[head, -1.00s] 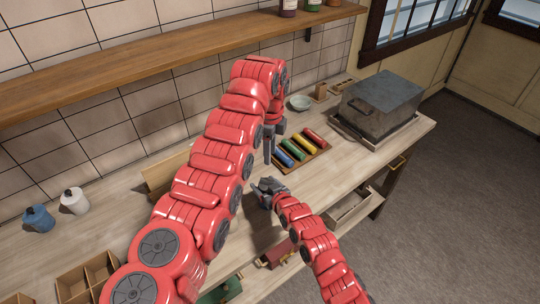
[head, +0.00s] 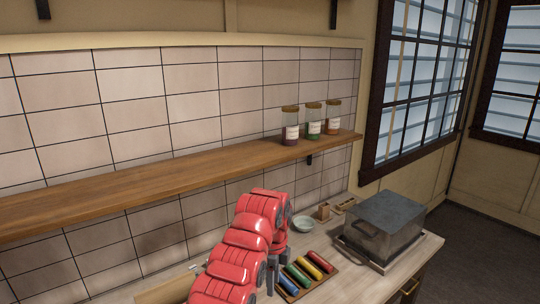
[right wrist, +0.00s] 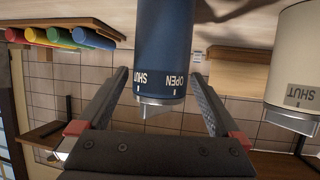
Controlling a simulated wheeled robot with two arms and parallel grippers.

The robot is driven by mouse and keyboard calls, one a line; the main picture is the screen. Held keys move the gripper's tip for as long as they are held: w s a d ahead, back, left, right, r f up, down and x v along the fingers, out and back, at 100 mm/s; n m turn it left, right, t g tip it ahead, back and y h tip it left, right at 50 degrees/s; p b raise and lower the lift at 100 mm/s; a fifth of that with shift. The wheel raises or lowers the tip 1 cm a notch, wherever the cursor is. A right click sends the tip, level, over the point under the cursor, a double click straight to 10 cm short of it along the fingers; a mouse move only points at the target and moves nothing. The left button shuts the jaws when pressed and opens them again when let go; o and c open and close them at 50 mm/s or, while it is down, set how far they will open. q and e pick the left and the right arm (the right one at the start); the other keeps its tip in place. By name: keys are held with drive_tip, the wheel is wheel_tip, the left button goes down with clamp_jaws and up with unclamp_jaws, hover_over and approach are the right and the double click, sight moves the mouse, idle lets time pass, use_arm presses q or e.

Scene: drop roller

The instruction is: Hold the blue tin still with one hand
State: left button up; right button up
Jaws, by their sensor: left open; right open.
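The blue tin (right wrist: 163,45) shows in the right wrist view, upside down in the picture, with the words SHUT and OPEN near its grey metal end. My right gripper (right wrist: 158,78) is open, one finger on each side of the tin in the picture. A gap shows on the left side; the right finger lies very close to the tin's edge, and I cannot tell whether it touches. In the head view my left gripper (head: 270,281) points down beside the coloured rollers, empty. The blue tin and my right gripper are outside the head view.
A white tin (right wrist: 295,60) stands close to the blue one. Red, yellow, green and blue rollers (head: 304,272) lie on a wooden tray. A grey metal box (head: 383,222) stands at the right; a small bowl (head: 303,224) is behind. A shelf (head: 170,184) with jars runs along the wall.

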drive_tip(key=v, duration=0.8)
drive_tip(key=shift+s+d, duration=0.15)
drive_tip(key=shift+s, duration=0.15)
